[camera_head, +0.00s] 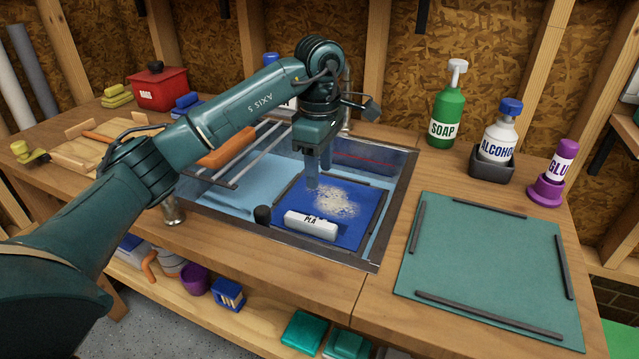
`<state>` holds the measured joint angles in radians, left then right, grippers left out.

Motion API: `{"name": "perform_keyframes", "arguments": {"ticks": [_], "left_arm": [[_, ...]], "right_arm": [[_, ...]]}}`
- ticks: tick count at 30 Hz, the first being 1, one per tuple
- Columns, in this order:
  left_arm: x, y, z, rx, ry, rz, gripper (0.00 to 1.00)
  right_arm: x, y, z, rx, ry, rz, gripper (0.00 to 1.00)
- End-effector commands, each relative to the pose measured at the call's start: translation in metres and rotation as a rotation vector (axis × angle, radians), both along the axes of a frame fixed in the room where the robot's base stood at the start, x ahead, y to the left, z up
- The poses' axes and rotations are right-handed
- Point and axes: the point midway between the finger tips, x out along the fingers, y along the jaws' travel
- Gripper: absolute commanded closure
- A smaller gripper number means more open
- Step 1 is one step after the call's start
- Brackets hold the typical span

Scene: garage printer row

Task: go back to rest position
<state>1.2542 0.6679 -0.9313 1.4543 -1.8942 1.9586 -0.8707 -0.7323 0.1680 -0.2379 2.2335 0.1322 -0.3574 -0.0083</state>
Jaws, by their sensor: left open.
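My left gripper (318,170) hangs fingers-down over the sink set in the bench, open with nothing between its fingers. Below it lies a blue plate (365,222) with a pale powdery patch (337,202) on it. A white block marked PLA (310,225) lies at the plate's near edge, apart from the fingers. My left arm reaches in from the left across the bench and hides part of it. My right gripper is not in view.
On the right lie a green mat (480,265) with dark strips, a green soap bottle (446,110), an alcohol bottle (498,135) and a purple glue stick (556,172). A red box (160,90) stands at the back left. A lower shelf holds several items.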

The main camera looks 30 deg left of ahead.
Motion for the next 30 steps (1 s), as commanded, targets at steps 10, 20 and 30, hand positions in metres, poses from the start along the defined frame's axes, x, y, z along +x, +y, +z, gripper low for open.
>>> {"name": "perform_keyframes", "arguments": {"ticks": [10,20,30], "left_arm": [[0.0,0.0,0.006,0.0,0.0,0.0,0.53],[0.0,0.0,0.013,0.0,-0.001,-0.001,0.53],[0.0,0.0,0.096,0.0,-0.001,-0.001,0.53]], "right_arm": [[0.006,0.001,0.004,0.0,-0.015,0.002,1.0],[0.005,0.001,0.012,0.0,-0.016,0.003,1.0],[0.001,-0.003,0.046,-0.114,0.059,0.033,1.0]]}}
